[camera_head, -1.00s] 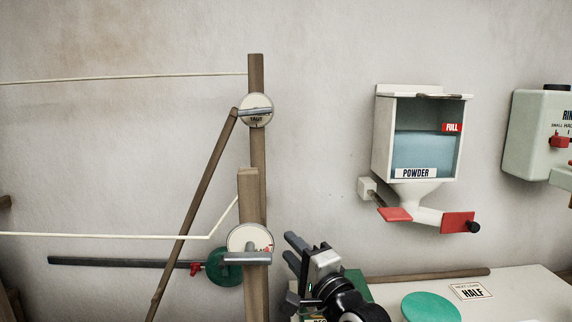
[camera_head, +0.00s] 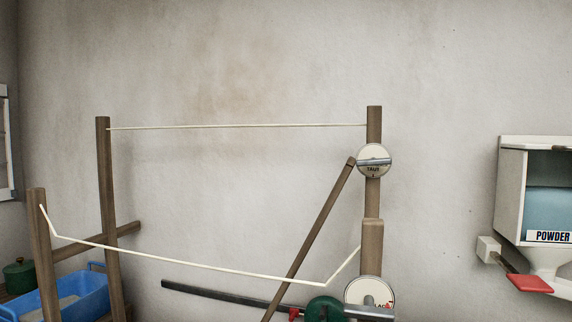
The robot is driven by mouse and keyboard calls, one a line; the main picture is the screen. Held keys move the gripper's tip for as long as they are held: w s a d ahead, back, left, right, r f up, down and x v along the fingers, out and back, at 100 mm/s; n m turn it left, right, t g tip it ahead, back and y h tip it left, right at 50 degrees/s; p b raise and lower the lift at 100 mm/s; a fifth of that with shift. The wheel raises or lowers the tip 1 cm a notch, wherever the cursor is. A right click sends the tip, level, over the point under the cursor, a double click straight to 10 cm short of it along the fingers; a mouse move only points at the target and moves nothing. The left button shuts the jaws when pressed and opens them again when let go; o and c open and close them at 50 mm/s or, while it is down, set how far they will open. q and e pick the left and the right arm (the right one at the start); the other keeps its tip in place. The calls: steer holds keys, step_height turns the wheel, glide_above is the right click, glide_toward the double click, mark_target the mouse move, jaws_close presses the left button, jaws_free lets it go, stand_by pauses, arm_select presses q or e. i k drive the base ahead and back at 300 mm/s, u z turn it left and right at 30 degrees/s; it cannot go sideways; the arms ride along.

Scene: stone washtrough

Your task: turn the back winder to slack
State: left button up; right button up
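The back winder (camera_head: 374,160) is a round white dial with a grey bar handle on the rear right post. Its label reads TAUT and its bar lies about level. The front line (camera_head: 190,266) sags. Neither of my grippers is in view.
A blue tub (camera_head: 82,298) and a green lidded pot (camera_head: 19,276) stand at lower left. A slanted wooden brace (camera_head: 310,238) and a dark bar (camera_head: 215,299) with a green disc (camera_head: 324,310) are near the posts. A powder dispenser (camera_head: 510,190) hangs at right.

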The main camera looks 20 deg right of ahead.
mark_target(373, 161)
steer(key=u, duration=0.85)
steer(key=k, duration=1.4)
steer(key=z, duration=0.6)
